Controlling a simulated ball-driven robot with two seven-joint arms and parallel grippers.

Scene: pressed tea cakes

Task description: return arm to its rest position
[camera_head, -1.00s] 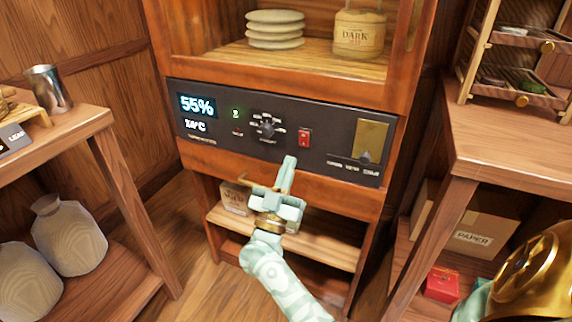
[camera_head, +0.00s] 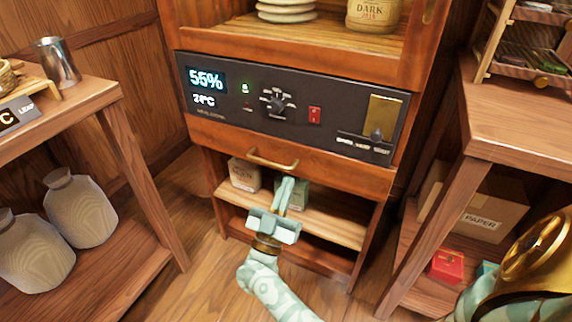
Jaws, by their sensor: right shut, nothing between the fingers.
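My right gripper (camera_head: 285,190) is shut and empty, with its fingers pointing up and away. It is in front of the lower shelf of the wooden cabinet, below the drawer handle (camera_head: 272,160). The fingers cover part of a green box (camera_head: 301,194) on that shelf. My right arm runs down to the bottom edge of the view. My left gripper is not in view. The dark control panel (camera_head: 295,108) above shows 55% and 24°C, with a green light lit, a dial and a red switch (camera_head: 314,115).
Pale tea cakes (camera_head: 287,12) and a DARK jar (camera_head: 373,14) stand in the cabinet above. A left table (camera_head: 75,108) holds a metal cup (camera_head: 57,62), with sacks below. A right table (camera_head: 515,120) stands over a PAPER box (camera_head: 485,212) and red box (camera_head: 446,266). Floor shows between them.

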